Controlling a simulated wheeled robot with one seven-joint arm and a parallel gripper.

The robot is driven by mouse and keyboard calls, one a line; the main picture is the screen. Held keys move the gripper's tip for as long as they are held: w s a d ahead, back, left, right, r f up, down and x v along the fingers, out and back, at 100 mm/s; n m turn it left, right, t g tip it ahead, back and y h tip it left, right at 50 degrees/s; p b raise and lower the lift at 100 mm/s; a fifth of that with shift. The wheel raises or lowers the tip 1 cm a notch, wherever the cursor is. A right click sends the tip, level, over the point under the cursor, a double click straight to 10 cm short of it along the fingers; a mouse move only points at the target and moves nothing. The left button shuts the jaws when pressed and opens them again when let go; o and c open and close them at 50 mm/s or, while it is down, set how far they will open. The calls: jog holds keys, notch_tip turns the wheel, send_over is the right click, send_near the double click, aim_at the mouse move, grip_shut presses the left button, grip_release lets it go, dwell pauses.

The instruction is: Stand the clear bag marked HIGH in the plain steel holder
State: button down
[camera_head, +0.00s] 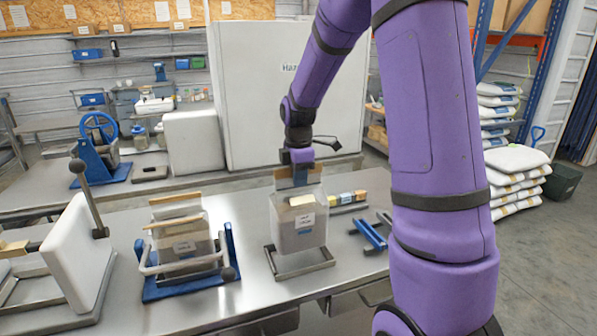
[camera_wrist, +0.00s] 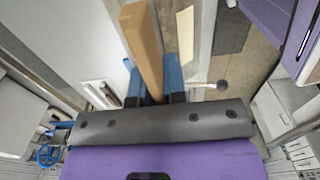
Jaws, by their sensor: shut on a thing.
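A clear bag (camera_head: 298,228) with a pale label and a brown top strip (camera_head: 297,180) hangs upright from my gripper (camera_head: 297,170). The label is too small to read. In the wrist view my blue fingers (camera_wrist: 155,82) are shut on the brown strip (camera_wrist: 143,40). The bag's lower end is over the plain steel holder (camera_head: 304,269), a low open frame on the bench. I cannot tell whether the bag's bottom touches it. A second clear bag (camera_head: 184,238) with a label stands in a blue holder (camera_head: 229,262) to the left.
A white upright panel (camera_head: 72,255) stands at the far left of the steel bench (camera_head: 240,300). Small boxes (camera_head: 348,198) and a blue clamp-like tool (camera_head: 370,235) lie right of the held bag. A back bench carries a blue-wheeled device (camera_head: 98,150) and white boxes.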

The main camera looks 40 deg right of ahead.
aim_at(298, 190)
jog(key=shift+f, duration=3.35)
jog(key=c, duration=1.1)
grip_release()
jog(key=shift+s, duration=0.1)
notch_tip(298, 190, up, 11)
jog(key=shift+a, duration=0.1)
jog(key=s+a+r+m+t, duration=0.3)
jog(key=s+a+r+m, duration=0.45)
jog(key=s+r, duration=0.45)
jog(key=s+a+m+t, duration=0.1)
jog(key=s+a+m, duration=0.1)
jog(key=s, duration=0.5)
jog(key=s+a+m+t, duration=0.1)
jog(key=s+a+m, duration=0.2)
jog(key=s+m, duration=0.2)
jog(key=shift+s+a+r, duration=0.2)
jog(key=shift+s+r, duration=0.1)
jog(key=shift+s, duration=0.9)
